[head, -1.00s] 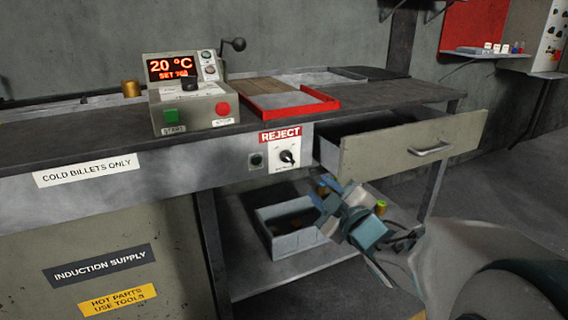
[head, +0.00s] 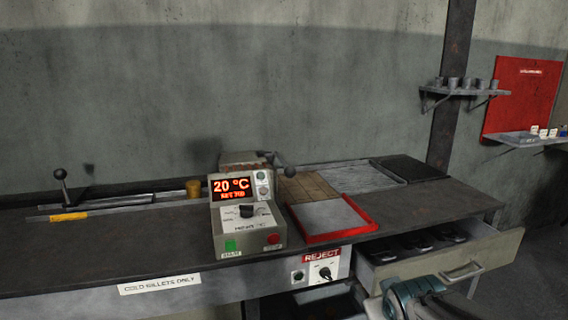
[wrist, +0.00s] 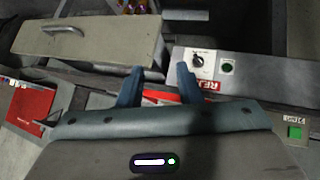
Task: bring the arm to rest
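My gripper shows in the wrist view (wrist: 158,80) with its two blue-grey fingers apart and nothing visible between them. In the head view, part of my teal wrist and gripper shows at the bottom, in front of the open drawer (head: 490,262); its fingertips are hard to make out there. The drawer also shows in the wrist view (wrist: 85,45), beyond the fingers and to the left. I cannot tell whether the gripper touches anything.
The bench (head: 110,245) carries a control box (head: 248,225) reading 20 °C, a red-rimmed tray (head: 345,237) and a brass-coloured billet (head: 193,188). The open drawer holds several dark shapes and juts out on the right. A reject panel (head: 322,268) sits beside it. A shelf (head: 465,92) hangs on the wall.

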